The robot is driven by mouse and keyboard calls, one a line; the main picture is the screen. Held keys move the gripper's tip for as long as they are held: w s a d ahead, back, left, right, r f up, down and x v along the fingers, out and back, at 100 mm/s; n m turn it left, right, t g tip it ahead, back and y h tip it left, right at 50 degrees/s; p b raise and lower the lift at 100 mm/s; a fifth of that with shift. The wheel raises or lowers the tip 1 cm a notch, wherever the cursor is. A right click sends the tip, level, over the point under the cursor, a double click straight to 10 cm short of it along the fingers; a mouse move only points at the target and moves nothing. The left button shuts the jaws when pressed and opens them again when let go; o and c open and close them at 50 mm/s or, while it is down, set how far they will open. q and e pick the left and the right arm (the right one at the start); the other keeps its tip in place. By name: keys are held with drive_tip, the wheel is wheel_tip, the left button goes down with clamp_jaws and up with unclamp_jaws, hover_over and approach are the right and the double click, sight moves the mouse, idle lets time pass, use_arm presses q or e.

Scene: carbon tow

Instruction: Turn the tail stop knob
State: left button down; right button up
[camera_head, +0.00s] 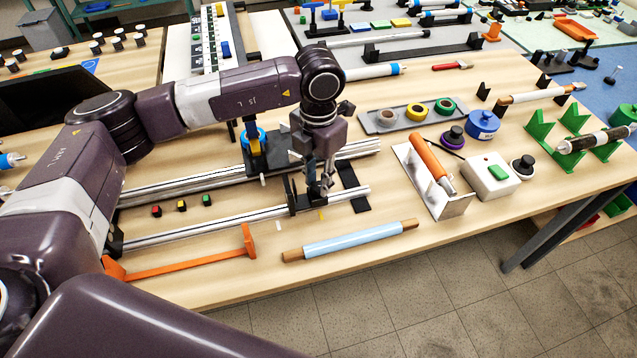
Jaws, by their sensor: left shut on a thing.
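My left gripper (326,187) comes down from above at the right part of the rail fixture. Its fingers are closed at the black tail stop (295,200) on the front silver rail (230,214). The tail stop knob is between or behind the fingers and is mostly hidden, so its angle cannot be told. A black carriage (270,160) with blue and yellow parts sits on the rear rail, left of the gripper. My right gripper is not in view.
Three small coloured blocks (181,206) lie between the rails.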

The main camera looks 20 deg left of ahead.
sight(318, 185)
use_arm(q)
drive_tip(key=shift+w+r+n+b, duration=0.1)
drive_tip(key=shift+n+b, duration=0.2)
drive_tip(key=shift+n, duration=0.3)
drive_tip(key=c, duration=1.6)
unclamp_jaws()
wheel_tip(318, 185, up, 12)
